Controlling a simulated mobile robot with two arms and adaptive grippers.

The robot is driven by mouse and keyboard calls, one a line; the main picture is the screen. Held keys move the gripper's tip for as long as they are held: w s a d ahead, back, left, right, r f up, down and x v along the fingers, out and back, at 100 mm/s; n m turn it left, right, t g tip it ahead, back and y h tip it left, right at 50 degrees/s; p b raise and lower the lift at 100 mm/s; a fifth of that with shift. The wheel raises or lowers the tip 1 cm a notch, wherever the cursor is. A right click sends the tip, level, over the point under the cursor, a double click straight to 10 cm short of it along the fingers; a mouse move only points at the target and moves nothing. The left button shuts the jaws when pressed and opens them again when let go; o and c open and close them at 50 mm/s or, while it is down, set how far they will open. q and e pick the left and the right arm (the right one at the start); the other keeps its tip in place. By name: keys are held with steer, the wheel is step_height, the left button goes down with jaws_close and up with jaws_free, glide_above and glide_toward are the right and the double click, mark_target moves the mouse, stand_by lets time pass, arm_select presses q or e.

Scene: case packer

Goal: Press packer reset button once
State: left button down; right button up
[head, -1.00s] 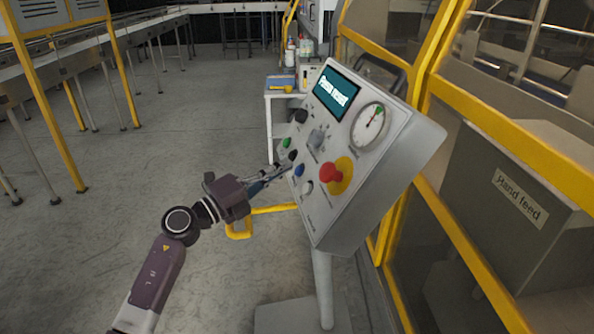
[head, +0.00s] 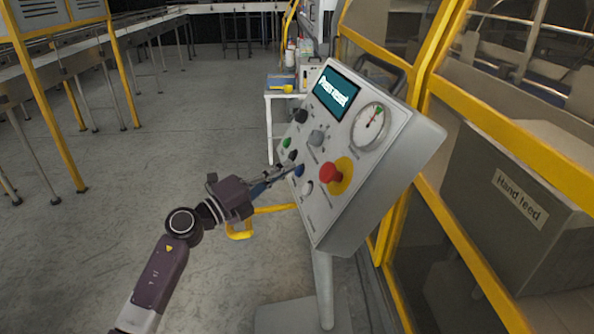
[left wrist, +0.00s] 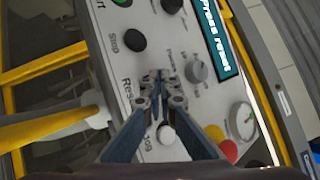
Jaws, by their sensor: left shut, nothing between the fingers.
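The packer's control panel (head: 345,150) is a tilted light-grey box on a post, its screen (head: 336,93) reading "Press reset". The blue button (head: 299,171) sits below the black stop button (head: 293,156) and above a white button (head: 307,187). My left gripper (head: 294,168) is shut and empty, its tips at the blue button; I cannot tell whether they touch. In the left wrist view the shut fingertips (left wrist: 159,76) lie over the panel beside the "Reset" label, hiding the blue button. The stop button (left wrist: 135,40) is uncovered there. My right gripper is not in view.
A red emergency button (head: 331,173) on a yellow base, a grey knob (head: 317,138) and a gauge (head: 370,126) share the panel. Yellow guard frames (head: 510,130) stand right of it. A white cart (head: 281,96) stands behind; open floor lies left.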

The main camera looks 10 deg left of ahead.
arm_select(q)
steer(key=shift+w+d+f, duration=0.15)
steer(key=shift+d+f, duration=0.15)
steer(key=shift+d, duration=0.1)
stand_by(0.8)
steer(key=shift+s+a+r+p, duration=0.35)
steer(key=shift+a+r, duration=0.1)
steer(key=shift+a, duration=0.15)
stand_by(0.4)
steer(key=a, duration=0.1)
steer(key=s+a+r+p, duration=0.1)
steer(key=a+r, duration=0.1)
steer(key=a, duration=0.1)
steer(key=shift+s+r+p, duration=0.25)
steer(key=shift+s+p, duration=0.1)
steer(key=shift+s, duration=0.05)
stand_by(0.4)
